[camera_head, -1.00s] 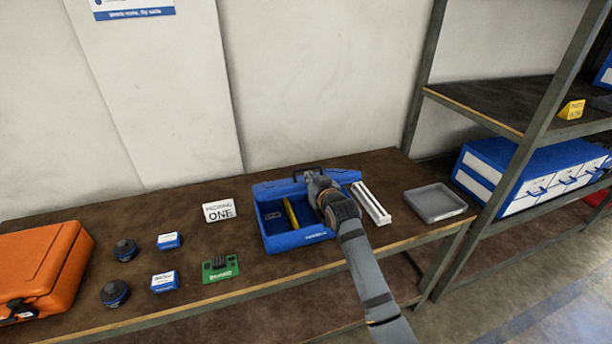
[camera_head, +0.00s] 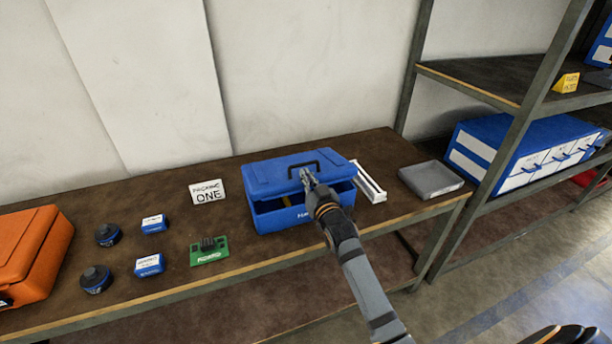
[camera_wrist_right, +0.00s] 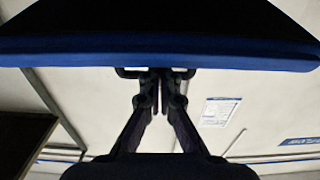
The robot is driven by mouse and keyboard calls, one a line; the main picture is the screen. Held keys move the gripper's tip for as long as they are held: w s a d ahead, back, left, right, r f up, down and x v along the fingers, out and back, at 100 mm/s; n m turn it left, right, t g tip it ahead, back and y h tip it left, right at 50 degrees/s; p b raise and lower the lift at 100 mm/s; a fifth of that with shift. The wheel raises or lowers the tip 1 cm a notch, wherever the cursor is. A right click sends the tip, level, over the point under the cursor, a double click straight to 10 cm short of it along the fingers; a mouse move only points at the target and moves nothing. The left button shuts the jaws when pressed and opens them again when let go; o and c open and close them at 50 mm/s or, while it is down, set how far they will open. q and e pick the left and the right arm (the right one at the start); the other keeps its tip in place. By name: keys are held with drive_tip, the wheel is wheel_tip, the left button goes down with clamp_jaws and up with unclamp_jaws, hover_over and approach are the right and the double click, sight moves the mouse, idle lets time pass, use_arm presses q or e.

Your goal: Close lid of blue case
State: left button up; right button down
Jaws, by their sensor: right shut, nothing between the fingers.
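The blue case (camera_head: 264,220) stands on the brown workbench. Its lid (camera_head: 270,175), with a dark handle (camera_head: 297,165), is tilted down over the box, and a dark gap shows along the front, with a bit of something yellow inside. My right gripper (camera_head: 308,178) is shut and empty at the front edge of the lid, right of its middle; I cannot tell if it touches. In the right wrist view the shut fingertips (camera_wrist_right: 155,78) are close to the lid's blue edge (camera_wrist_right: 90,51).
A white card (camera_head: 207,192), a green board (camera_head: 209,252), small blue boxes (camera_head: 150,265), dark round pieces (camera_head: 96,279) and an orange case (camera_head: 30,250) are left of the case. A white rail piece (camera_head: 369,182) and grey tray (camera_head: 431,180) are right. A metal shelf (camera_head: 500,80) stands beyond.

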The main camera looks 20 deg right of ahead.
drive_tip(key=shift+s+f+b, duration=0.3)
drive_tip(key=shift+f+b, duration=0.15)
drive_tip(key=shift+f, duration=0.25)
idle(0.7)
idle(0.4)
